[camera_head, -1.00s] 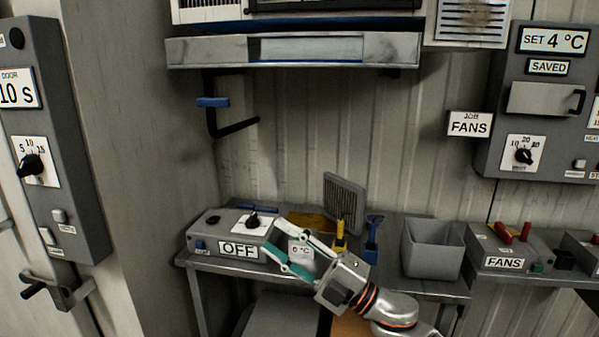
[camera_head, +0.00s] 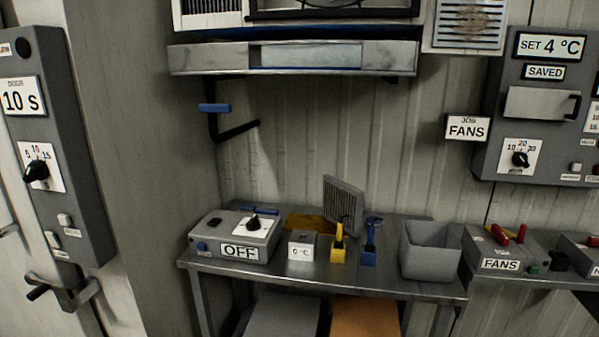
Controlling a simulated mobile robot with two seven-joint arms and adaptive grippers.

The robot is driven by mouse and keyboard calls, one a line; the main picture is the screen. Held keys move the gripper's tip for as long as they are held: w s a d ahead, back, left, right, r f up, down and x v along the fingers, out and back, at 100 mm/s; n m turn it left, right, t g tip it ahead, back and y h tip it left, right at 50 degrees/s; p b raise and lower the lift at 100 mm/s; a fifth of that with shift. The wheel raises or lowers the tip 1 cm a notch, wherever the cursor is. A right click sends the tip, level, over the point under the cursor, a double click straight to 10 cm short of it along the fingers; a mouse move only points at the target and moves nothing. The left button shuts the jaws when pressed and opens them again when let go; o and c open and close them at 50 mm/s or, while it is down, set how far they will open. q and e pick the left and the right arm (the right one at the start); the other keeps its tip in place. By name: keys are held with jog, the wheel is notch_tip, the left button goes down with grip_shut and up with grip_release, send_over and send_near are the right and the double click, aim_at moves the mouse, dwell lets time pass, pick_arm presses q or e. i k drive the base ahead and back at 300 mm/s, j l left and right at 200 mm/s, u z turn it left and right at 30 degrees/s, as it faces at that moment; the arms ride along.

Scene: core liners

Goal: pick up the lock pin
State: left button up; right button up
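No thing in view is labelled as the lock pin, and I cannot tell for sure which it is. Candidates are a yellow upright piece (camera_head: 339,247) and a blue upright piece (camera_head: 370,243) with a ring-like top, standing side by side on the metal bench (camera_head: 310,273). Small red pieces (camera_head: 500,234) sit on top of the grey FANS box (camera_head: 500,255) at the right. A blue bar (camera_head: 262,210) lies behind the OFF box. Neither of my grippers is in view.
The bench also holds the OFF box (camera_head: 237,237), a white 0 °C block (camera_head: 302,245), a leaning grey grille (camera_head: 344,204) and an empty-looking grey bin (camera_head: 429,252). A blue-handled crank (camera_head: 215,108) hangs above. Grey and orange surfaces show below the bench.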

aim_at(522, 232)
jog(key=i+l+z, duration=0.1)
jog(key=z, duration=0.35)
jog(key=i+z, duration=0.2)
jog(key=z, duration=0.25)
jog(key=i+z, duration=0.2)
jog(key=z, duration=0.3)
jog(key=i+l+u, duration=0.1)
jog(key=u, duration=0.2)
jog(key=l+u, duration=0.3)
jog(key=i+l+u, duration=0.15)
jog(key=l, duration=0.15)
jog(key=l+u, duration=0.1)
jog(key=l, duration=0.2)
jog(key=i+l+u, duration=0.15)
jog(key=l, duration=0.15)
jog(key=i+l, duration=0.1)
jog(key=l, duration=0.55)
jog(key=i+l+u, duration=0.1)
jog(key=l, duration=0.55)
jog(key=i+l, duration=0.1)
jog(key=l, duration=0.6)
jog(key=u, duration=0.05)
